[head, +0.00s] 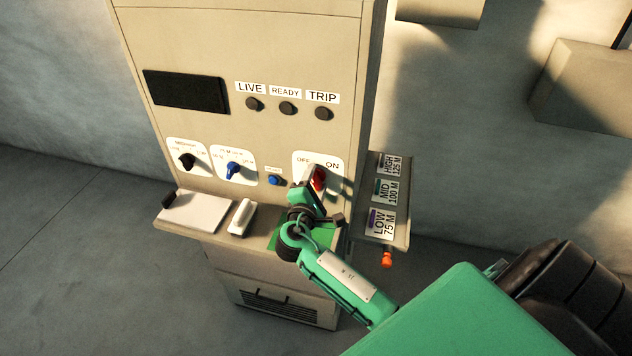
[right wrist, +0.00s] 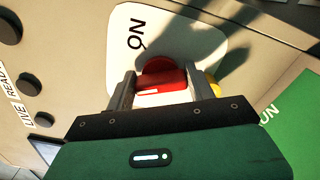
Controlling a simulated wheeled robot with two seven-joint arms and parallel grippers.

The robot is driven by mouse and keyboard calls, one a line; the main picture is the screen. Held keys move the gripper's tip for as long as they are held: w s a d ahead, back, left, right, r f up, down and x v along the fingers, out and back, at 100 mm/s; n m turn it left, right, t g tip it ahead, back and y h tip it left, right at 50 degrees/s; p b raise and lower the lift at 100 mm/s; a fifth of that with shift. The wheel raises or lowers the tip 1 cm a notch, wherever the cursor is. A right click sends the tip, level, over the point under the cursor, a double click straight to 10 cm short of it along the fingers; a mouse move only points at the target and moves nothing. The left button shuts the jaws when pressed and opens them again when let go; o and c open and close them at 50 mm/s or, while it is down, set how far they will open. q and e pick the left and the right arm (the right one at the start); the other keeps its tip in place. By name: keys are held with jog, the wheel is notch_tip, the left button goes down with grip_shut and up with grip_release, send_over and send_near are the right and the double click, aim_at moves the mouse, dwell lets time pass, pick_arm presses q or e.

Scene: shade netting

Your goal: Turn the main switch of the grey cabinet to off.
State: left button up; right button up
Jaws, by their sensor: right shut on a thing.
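The grey cabinet (head: 250,50) stands upright in the head view, its front facing me. Its main switch is a red knob (head: 319,178) on a white plate (head: 301,162) marked OFF at left and ON at right. My right gripper (head: 315,188) reaches up to it from below. In the right wrist view, the gripper (right wrist: 163,88) is shut on the red knob (right wrist: 160,70), one finger on each side. A white line shows on the knob's bar. ON is readable there; OFF is hidden. I cannot tell exactly where the knob points. My left gripper is out of view.
A black knob (head: 187,161), a blue knob (head: 233,170) and a blue button (head: 274,180) sit left of the switch. The shelf below holds a white pad (head: 196,213) and a white handset (head: 241,217). A labelled side panel (head: 400,233) juts out at right.

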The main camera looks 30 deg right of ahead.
jog(key=shift+n, duration=1.9)
jog(key=o, duration=1)
jog(key=shift+a, duration=0.1)
jog(key=shift+s+a+f, duration=0.1)
jog(key=shift+s+a, duration=0.1)
jog(key=shift+a, duration=0.05)
jog(key=b+v, duration=0.6)
jog(key=v, duration=0.7)
jog(key=shift+s, duration=0.1)
